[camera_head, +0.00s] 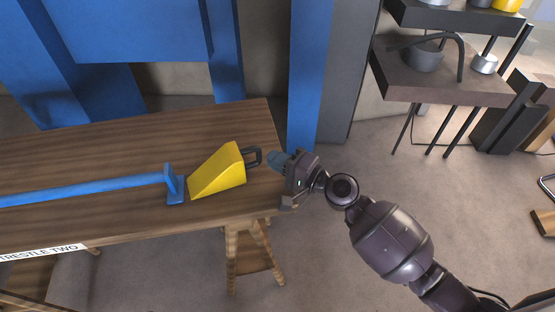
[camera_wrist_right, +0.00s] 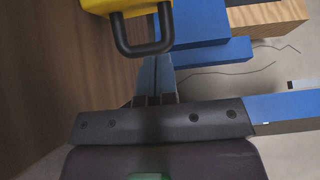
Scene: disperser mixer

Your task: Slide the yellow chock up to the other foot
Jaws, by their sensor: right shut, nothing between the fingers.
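The yellow chock (camera_head: 218,170) is a wedge on the wooden trestle table, its thin end towards a blue foot (camera_head: 174,188) and its tall end to the right. The thin end is very close to the foot; I cannot tell whether they touch. A dark loop handle (camera_head: 252,157) sticks out of the tall end. My right gripper (camera_head: 275,159) is shut and empty just right of the handle. In the right wrist view its blue fingertips (camera_wrist_right: 155,72) lie together by the handle (camera_wrist_right: 144,36), with the yellow chock (camera_wrist_right: 110,5) beyond. My left gripper is not in view.
A blue bar (camera_head: 85,188) runs left from the foot along the wooden table (camera_head: 110,225), labelled TRESTLE TWO (camera_head: 42,252). Blue uprights (camera_head: 305,75) stand behind. A dark shelf unit (camera_head: 440,80) stands at the back right.

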